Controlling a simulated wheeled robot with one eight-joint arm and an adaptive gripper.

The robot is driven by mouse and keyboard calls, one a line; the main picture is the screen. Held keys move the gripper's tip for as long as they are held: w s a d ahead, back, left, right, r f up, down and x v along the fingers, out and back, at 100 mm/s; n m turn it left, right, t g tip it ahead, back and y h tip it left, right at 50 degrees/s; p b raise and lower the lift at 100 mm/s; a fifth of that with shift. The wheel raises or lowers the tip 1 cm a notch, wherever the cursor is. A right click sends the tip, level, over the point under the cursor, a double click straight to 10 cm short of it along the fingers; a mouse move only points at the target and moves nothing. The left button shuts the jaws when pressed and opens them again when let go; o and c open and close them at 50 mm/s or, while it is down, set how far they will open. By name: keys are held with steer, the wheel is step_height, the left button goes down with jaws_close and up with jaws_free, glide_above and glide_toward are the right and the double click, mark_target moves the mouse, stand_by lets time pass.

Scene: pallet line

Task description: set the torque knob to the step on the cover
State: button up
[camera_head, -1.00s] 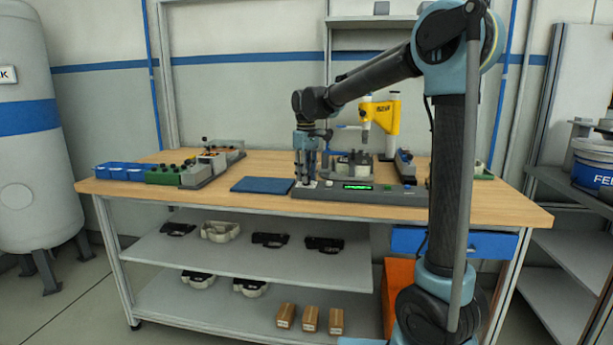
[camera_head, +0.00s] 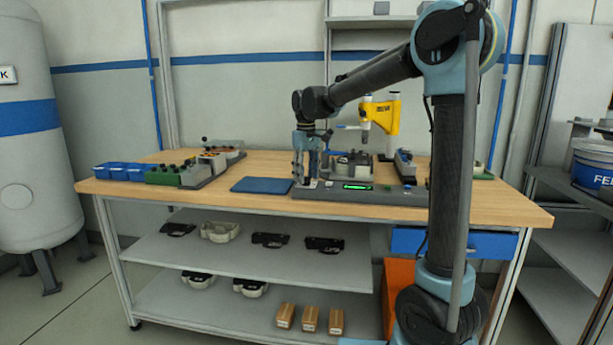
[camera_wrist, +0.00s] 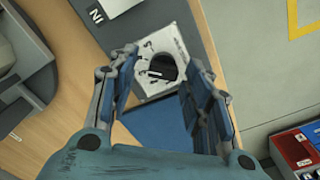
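The torque knob (camera_wrist: 162,68) is a dark round knob with a pale pointer bar, on a white plate (camera_wrist: 150,88) with dark dial marks around it. In the wrist view it shows between the fingertips of my gripper (camera_wrist: 162,72), with gaps on both sides. In the head view my gripper (camera_head: 306,182) points down at the left end of the grey console (camera_head: 400,197), and its fingers hide the knob. The gripper is open and empty. A green display (camera_head: 357,187) is lit on the console. I cannot make out a step number on a cover.
A blue mat (camera_head: 262,185) lies left of the console. Behind stand a fixture (camera_head: 350,160) and a yellow press (camera_head: 389,116). Bare wood lies along the front edge.

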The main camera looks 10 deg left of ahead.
step_height(320, 180, up, 12)
stand_by(0.8)
steer(key=s+d+f+m, duration=0.2)
steer(key=s+d+f, duration=0.15)
steer(key=d, duration=0.45)
steer(key=s+d+f+m+t, duration=0.1)
steer(key=s+d+f, duration=0.2)
steer(key=s+d, duration=0.3)
steer(key=s+d+f+m, duration=0.2)
steer(key=s+d+f, duration=0.15)
steer(key=d, duration=0.55)
steer(key=s+d+f+m, duration=0.2)
steer(key=s+d+f, duration=0.3)
steer(key=s+f, duration=0.3)
steer(key=s+d+f+m+t, duration=0.1)
steer(key=s+d+f+m, duration=0.1)
steer(key=s+d+f, duration=0.3)
steer(key=s+f, duration=0.3)
steer(key=f, duration=0.3)
steer(key=shift+s+d+f, duration=0.4)
